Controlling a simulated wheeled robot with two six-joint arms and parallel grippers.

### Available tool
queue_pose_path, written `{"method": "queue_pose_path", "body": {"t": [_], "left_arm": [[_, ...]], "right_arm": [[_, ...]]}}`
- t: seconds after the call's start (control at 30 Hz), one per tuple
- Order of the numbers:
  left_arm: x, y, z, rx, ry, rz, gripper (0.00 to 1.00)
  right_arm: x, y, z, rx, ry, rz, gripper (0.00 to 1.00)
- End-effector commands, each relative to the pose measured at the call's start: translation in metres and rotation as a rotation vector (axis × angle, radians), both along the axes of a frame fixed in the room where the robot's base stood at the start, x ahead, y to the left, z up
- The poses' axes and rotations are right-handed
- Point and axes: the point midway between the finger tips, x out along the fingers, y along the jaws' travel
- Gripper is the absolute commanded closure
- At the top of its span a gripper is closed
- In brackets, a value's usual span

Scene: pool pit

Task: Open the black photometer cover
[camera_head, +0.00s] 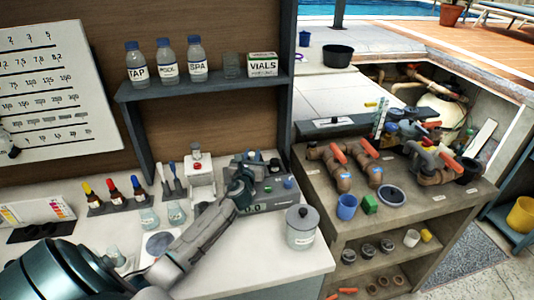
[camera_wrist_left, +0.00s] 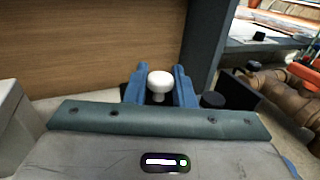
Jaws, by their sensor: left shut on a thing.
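The photometer (camera_head: 268,199) is a grey box with a lit display on the white counter, in the middle of the head view. My left gripper (camera_head: 243,178) reaches over its left part and hides much of its top. In the left wrist view, the two blue fingers (camera_wrist_left: 160,88) are closed around a white round knob (camera_wrist_left: 160,80). Dark parts show behind and beside the fingers, but the black cover's outline is mostly hidden. I cannot tell whether it is lifted. My right gripper is not in view.
A lidded grey pot (camera_head: 301,228) stands right of the photometer. A white dispenser (camera_head: 201,182) and dropper bottles (camera_head: 112,190) stand to its left. A shelf (camera_head: 205,86) with bottles hangs above. A pipe-fitting bench (camera_head: 390,215) is at the right.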

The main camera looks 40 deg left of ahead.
Motion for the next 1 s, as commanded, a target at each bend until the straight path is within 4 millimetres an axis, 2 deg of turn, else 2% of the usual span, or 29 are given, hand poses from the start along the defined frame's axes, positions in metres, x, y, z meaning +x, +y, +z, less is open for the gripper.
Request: {"method": "queue_pose_path", "body": {"t": [0.1,0.2,0.33,0.5,0.53,0.6,0.63,1.0], "left_arm": [[-0.014,0.012,0.000,0.002,0.003,0.001,1.00],[-0.019,0.016,-0.001,0.001,0.003,0.000,1.00],[-0.020,0.017,-0.001,-0.001,0.000,0.000,1.00],[-0.020,0.017,-0.001,-0.001,0.000,0.000,1.00],[-0.020,0.017,-0.001,-0.001,0.000,0.000,0.74],[-0.020,0.017,-0.001,-0.001,0.000,0.000,0.60],[-0.020,0.017,-0.001,-0.001,0.000,0.000,0.57],[-0.025,0.014,-0.001,0.000,0.000,-0.001,0.57]], "right_arm": [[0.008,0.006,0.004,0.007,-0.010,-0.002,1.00],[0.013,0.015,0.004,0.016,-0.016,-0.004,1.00],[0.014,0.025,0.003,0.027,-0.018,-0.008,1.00],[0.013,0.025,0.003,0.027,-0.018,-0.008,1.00],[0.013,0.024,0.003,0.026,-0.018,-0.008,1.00],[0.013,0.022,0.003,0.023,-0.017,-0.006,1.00],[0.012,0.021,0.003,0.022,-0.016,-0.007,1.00],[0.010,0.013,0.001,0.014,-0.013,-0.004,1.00]]}}
